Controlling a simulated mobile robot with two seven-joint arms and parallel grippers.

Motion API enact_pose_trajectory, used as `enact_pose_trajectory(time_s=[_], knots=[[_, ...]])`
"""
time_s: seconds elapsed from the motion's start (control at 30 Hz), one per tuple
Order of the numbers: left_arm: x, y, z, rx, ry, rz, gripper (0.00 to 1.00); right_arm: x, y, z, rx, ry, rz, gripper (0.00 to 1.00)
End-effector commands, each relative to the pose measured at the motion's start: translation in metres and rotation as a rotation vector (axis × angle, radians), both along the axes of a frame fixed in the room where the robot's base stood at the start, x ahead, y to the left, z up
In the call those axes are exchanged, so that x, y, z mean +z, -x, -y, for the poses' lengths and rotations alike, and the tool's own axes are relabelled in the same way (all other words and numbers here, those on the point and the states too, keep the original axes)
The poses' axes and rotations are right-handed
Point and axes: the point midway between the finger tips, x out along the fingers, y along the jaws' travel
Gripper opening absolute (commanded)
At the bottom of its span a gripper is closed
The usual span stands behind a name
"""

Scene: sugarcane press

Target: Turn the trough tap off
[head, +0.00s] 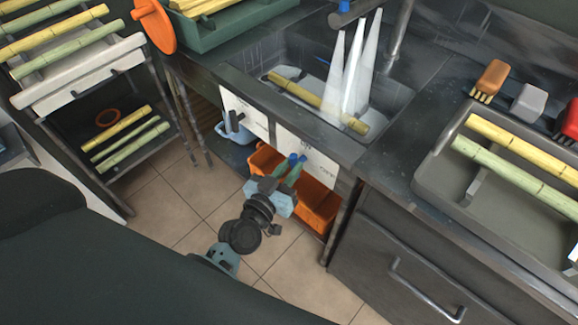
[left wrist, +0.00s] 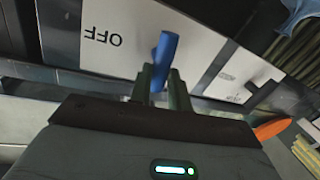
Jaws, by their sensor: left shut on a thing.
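The trough (head: 262,98) is a dark sink with pale, spreading streams of water (head: 355,75) coming down into it. On its front are two white panels. The right panel (head: 318,165) carries a small blue tap handle (head: 297,158), which also shows in the left wrist view (left wrist: 165,48) beside the upside-down word OFF. My left gripper (head: 287,175) is shut on this blue handle; its green fingers also show in the left wrist view (left wrist: 161,84). The left panel (head: 245,105) has a dark handle (head: 233,121). My right gripper is in neither view.
A yellow cane (head: 290,88) lies in the trough under the water. An orange crate (head: 315,200) stands below the panels, close to my left gripper. A grey tray (head: 440,165) with canes and several brushes are on the right counter. A cane rack stands left.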

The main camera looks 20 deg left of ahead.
Motion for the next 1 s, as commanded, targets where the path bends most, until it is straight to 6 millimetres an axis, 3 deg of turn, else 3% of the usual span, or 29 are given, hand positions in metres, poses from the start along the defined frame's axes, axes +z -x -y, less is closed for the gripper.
enact_pose_trajectory(time_s=[0.13,0.5,1.0], knots=[[0.005,-0.001,-0.002,-0.001,0.117,-0.041,0.00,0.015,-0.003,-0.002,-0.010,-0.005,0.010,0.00],[0.004,-0.003,-0.006,-0.001,0.447,-0.160,0.00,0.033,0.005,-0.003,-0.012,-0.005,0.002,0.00],[-0.002,-0.004,-0.011,0.000,0.895,-0.325,0.00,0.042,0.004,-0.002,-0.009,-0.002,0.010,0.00]])
